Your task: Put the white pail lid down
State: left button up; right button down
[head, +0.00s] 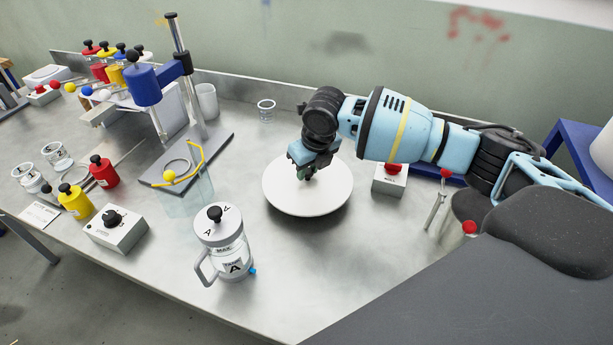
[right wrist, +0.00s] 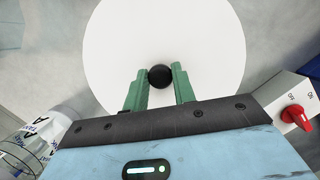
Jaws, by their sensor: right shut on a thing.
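The white pail lid (head: 308,199) is a round white disc over the middle of the metal bench in the head view. In the right wrist view the lid (right wrist: 110,45) fills the upper middle, with a dark round knob (right wrist: 160,76) at its centre. My right gripper (head: 306,174) is above the lid, its green fingers on both sides of the knob; it also shows in the right wrist view (right wrist: 159,84). It is shut on the knob. A shadow lies under the lid's front edge; I cannot tell if the lid touches the bench. My left gripper is not in view.
A lidded jar marked A (head: 226,245) stands left of and in front of the lid. A blue-clamped stand (head: 183,110) is further left. A white box with a red knob (head: 390,182) is close on the right. Behind the lid is a small cup (head: 266,110).

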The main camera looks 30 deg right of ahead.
aim_at(309, 172)
jog(key=shift+w, duration=0.4)
jog(key=shift+f, duration=1.75)
jog(key=shift+f, duration=0.1)
jog(key=c, duration=1.1)
grip_release()
jog(key=shift+f, duration=0.1)
jog(key=shift+c, duration=0.2)
